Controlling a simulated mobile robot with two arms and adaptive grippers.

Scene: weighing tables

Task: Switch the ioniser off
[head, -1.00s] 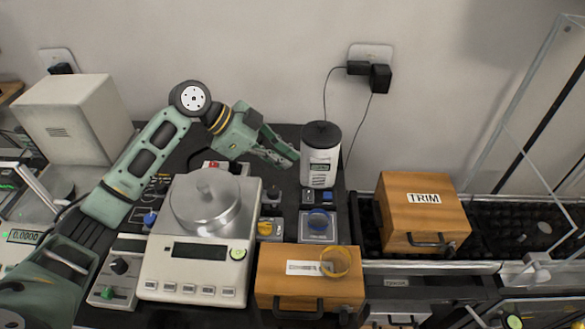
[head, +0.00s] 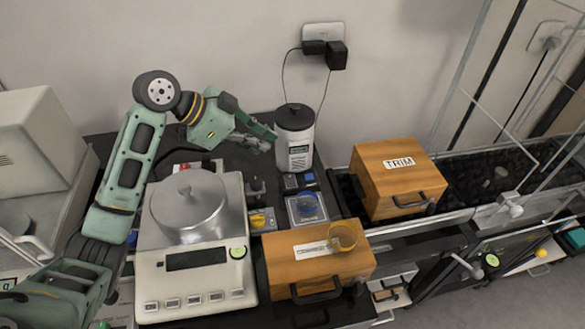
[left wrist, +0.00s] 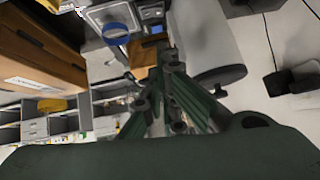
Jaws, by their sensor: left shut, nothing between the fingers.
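A white upright cylinder with a black top and a small display (head: 295,150) stands at the back of the dark table; I cannot tell for sure that it is the ioniser. My right gripper is not in view.
A balance (head: 195,250) with a metal pan stands in front. A wooden box with a yellow ring (head: 320,270), a blue ring dish (head: 306,208) and a yellow-knobbed box (head: 262,220) are nearby. The TRIM box (head: 395,180) stands right. Cables run to a wall socket (head: 323,35).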

